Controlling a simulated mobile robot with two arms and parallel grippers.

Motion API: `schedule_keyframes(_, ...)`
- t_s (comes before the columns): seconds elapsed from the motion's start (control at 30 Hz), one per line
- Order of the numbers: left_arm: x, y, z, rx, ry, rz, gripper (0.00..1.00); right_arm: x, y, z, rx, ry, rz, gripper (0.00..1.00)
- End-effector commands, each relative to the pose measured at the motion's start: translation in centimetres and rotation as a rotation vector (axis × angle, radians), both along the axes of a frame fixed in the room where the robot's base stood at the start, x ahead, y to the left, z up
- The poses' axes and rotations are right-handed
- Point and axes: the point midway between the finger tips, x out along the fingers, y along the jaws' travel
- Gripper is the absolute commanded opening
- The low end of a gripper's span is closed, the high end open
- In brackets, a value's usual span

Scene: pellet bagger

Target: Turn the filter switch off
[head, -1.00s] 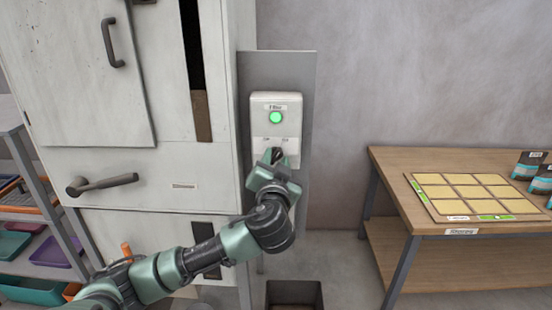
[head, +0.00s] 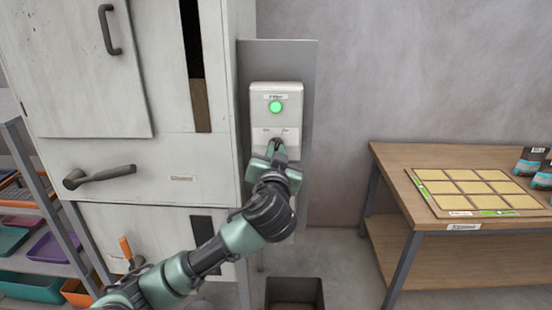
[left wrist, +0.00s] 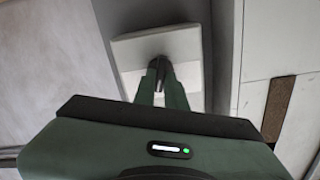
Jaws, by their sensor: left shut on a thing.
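The filter switch box (head: 288,92) is a pale panel on a grey backing plate, with a small label and a lit green lamp (head: 275,107). My left gripper (head: 276,146) is at the lower part of the box, shut on the switch knob, which the fingers mostly hide. The knob's exact angle cannot be told. In the left wrist view the box (left wrist: 185,48) lies straight ahead, and the fingertips (left wrist: 160,68) close around a dark knob in front of its face. My right gripper is not in view.
A tall white cabinet (head: 90,150) with a lever handle (head: 98,177) stands close left of the box. A wooden table (head: 400,160) with a tray of yellow squares stands at right. An open dark bin (head: 294,283) is on the floor below.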

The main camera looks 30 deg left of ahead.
Motion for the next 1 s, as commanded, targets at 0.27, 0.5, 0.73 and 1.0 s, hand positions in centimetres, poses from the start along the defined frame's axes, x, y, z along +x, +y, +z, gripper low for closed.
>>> schedule_keyframes(0.27,-0.1,0.0,-0.6,-0.226,-0.136,0.000,0.00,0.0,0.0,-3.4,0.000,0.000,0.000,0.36)
schedule_keyframes(0.5,-0.1,0.1,-0.4,-0.417,-0.253,0.000,0.00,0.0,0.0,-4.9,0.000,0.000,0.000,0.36)
schedule_keyframes(0.73,-0.1,0.2,-0.3,-0.573,-0.349,0.002,0.00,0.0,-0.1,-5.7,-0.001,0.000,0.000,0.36)
schedule_keyframes(1.0,-0.2,0.2,-0.1,-0.694,-0.423,0.001,0.00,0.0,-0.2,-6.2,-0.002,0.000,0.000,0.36)
